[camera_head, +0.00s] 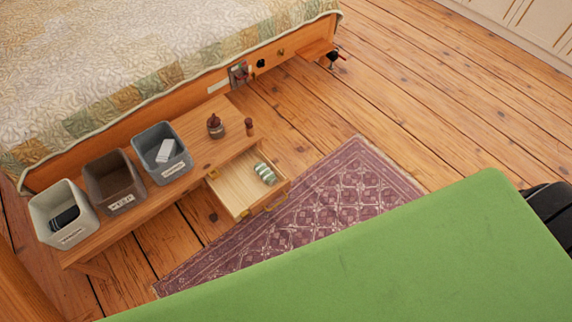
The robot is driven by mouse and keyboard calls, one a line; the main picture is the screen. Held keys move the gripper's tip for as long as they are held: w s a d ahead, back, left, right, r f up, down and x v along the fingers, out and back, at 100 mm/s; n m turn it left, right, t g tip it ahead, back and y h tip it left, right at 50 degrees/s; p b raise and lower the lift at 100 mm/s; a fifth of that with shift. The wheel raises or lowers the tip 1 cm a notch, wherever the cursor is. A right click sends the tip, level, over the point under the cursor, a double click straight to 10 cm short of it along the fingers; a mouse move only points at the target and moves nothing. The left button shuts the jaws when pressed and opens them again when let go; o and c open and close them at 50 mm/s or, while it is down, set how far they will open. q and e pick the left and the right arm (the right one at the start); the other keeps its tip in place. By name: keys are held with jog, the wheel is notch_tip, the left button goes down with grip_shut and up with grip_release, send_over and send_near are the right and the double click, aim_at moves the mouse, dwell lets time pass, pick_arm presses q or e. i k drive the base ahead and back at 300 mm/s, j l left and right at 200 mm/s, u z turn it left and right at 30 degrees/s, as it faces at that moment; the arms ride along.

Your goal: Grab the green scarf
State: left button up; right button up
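A small rolled bundle with pale green and white bands (265,173), which looks like the green scarf, lies in an open wooden drawer (229,192). It rests towards the drawer's front right part, and its top is uncovered. The drawer is pulled out from a low wooden bench (206,150) at the foot of the bed. Neither of my grippers can be made out in the head view.
Three labelled bins, white (45,205), brown (112,180) and grey (150,132), stand on the bench. A dark red jar (215,127) and a small wooden piece (249,127) stand nearby. A purple rug (330,200) lies before the drawer. A large green surface fills the foreground.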

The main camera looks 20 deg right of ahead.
aim_at(265, 173)
jog(key=i+l+z, duration=0.2)
jog(key=l+z, duration=0.2)
jog(key=i+l+z, duration=0.35)
jog(key=l, duration=0.25)
jog(key=i+l+z, duration=0.2)
jog(key=l+z, duration=0.2)
jog(key=i+l+z, duration=0.4)
jog(key=i+l+u, duration=0.2)
jog(key=i, duration=0.25)
jog(key=i+u, duration=0.15)
jog(key=i, duration=0.3)
jog(key=i+u, duration=0.2)
jog(key=u, duration=0.3)
jog(key=i+u, duration=0.25)
jog(key=u, duration=0.2)
jog(key=i+u, duration=0.2)
jog(key=u, duration=0.3)
jog(key=i+l+u, duration=0.15)
jog(key=u, duration=0.3)
jog(key=l, duration=0.1)
